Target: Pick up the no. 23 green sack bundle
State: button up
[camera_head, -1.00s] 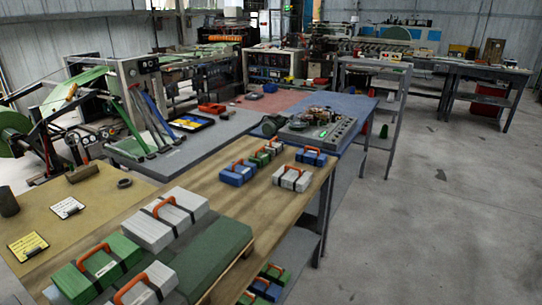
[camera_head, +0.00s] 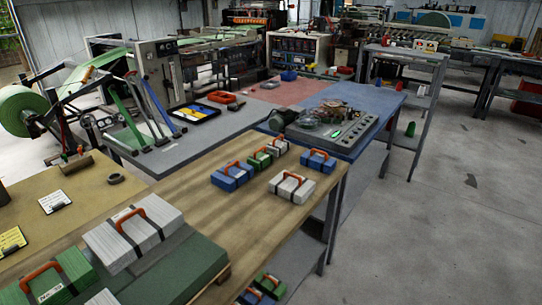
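Several green sack bundles with orange handles are in view. A large green bundle (camera_head: 72,268) with a white label lies on the green board at the bottom left, partly cut off by the frame edge. A small green bundle (camera_head: 261,161) sits on the wooden table between blue and white ones. Another green bundle (camera_head: 271,286) lies on the lower shelf beside a blue one. The label numbers are too small to read, so I cannot tell which is no. 23. My gripper is not in view.
A large white bundle (camera_head: 132,236) lies on the green board (camera_head: 188,266). Blue bundles (camera_head: 232,177) and white bundles (camera_head: 291,188) stand on the wooden table (camera_head: 215,212). A grey control panel (camera_head: 333,122) sits behind. The concrete floor (camera_head: 430,220) at right is clear.

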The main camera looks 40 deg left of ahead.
aim_at(261, 158)
jog(key=i, duration=2.5)
jog(key=u, duration=2.6)
